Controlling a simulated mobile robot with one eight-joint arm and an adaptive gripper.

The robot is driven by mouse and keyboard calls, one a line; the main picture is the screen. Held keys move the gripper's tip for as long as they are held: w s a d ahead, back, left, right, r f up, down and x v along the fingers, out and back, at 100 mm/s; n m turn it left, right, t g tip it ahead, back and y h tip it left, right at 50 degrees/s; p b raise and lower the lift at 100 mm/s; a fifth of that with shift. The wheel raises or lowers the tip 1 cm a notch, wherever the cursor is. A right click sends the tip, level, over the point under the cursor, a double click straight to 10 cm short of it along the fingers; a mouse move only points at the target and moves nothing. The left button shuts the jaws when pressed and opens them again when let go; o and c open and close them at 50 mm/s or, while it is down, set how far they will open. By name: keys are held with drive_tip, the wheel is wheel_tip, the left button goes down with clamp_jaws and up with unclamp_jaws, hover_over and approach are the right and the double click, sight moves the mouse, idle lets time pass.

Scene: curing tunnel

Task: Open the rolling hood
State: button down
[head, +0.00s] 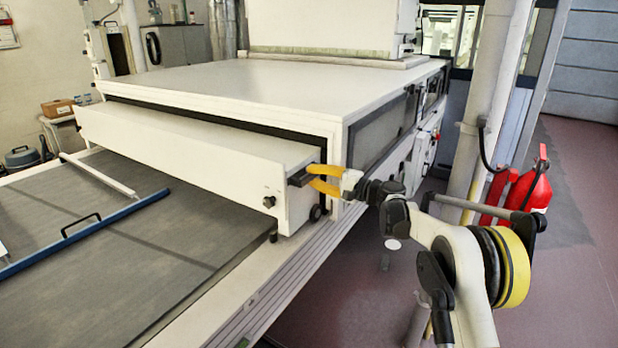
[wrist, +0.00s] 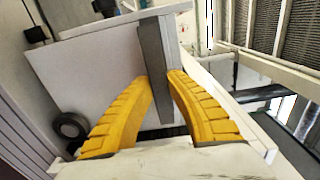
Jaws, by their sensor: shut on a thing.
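The rolling hood (head: 200,165) is a long white box-shaped cover at the front of the large white tunnel machine, over the grey bed. A dark bar-like handle (head: 298,179) sticks out from its right end. My gripper (head: 318,179) has yellow fingers and is shut on this handle. In the wrist view, the yellow fingers of my gripper (wrist: 158,85) lie on both sides of the grey handle bar (wrist: 154,60), with the hood's white end panel (wrist: 95,80) behind. The fingertips are partly hidden by the bar in the head view.
The grey bed (head: 110,240) bears a blue bar (head: 85,233) with a black handle and a white bar (head: 98,174). A pale rail (head: 270,295) runs along the bed's right side. A white post (head: 480,120) and red fire extinguishers (head: 527,195) stand at right. Open floor (head: 570,270) lies at lower right.

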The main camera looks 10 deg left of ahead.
drive_tip(key=shift+w+d+f, duration=0.15)
drive_tip(key=shift+w+d, duration=0.3)
drive_tip(key=shift+w, duration=0.15)
drive_tip(key=c, duration=1.6)
unclamp_jaws()
drive_tip(key=o, duration=0.3)
drive_tip(key=shift+d, duration=0.2)
drive_tip(key=shift+a, duration=0.2)
drive_tip(key=v, duration=1.2)
drive_tip(key=shift+s, duration=0.15)
